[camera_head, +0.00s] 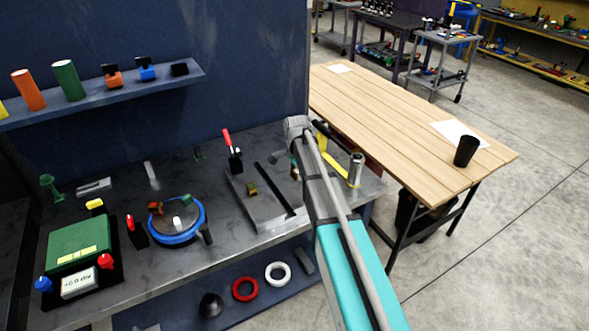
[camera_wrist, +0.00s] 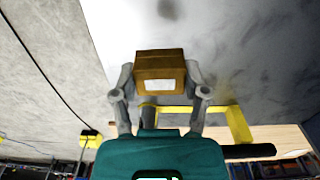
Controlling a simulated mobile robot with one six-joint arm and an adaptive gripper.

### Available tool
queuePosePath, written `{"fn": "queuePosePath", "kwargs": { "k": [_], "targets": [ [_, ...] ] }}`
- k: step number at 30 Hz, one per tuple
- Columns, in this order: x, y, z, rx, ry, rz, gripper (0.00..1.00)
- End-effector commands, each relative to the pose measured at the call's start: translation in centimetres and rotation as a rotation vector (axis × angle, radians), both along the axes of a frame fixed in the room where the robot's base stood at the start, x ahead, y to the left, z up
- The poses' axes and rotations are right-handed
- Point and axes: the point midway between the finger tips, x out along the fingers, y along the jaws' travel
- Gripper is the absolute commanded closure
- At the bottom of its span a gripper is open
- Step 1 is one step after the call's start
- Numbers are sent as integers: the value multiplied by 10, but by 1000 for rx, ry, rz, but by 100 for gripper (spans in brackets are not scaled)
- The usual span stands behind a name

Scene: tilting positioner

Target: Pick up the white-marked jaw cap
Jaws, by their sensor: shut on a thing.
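The white-marked jaw cap (camera_wrist: 158,62) is a brown-orange block with a white patch on the face toward the wrist camera. My gripper (camera_wrist: 160,78) is shut on it in the wrist view, with one grey finger on each side. In the head view my arm covers most of the gripper, and I cannot make out the held cap clearly. A small brownish block (camera_head: 251,188) lies on a grey plate (camera_head: 262,213) on the dark bench, left of my arm.
A blue-rimmed round fixture (camera_head: 176,241) with small parts stands on the bench (camera_head: 120,206). A green control box (camera_head: 80,243) is at left. A red-handled tool (camera_head: 231,150) stands behind the plate. A yellow frame (camera_head: 333,158) and a metal cylinder (camera_head: 356,170) are right of my arm.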

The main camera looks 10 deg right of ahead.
Motion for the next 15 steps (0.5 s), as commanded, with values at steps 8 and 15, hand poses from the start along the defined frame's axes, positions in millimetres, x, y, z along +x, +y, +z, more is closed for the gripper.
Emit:
{"fn": "queuePosePath", "kwargs": {
  "k": [8, 15],
  "targets": [
    [-43, 1, 37, 0, 0, 0, 94],
    [-85, 1, 55, 0, 0, 0, 94]
  ]
}}
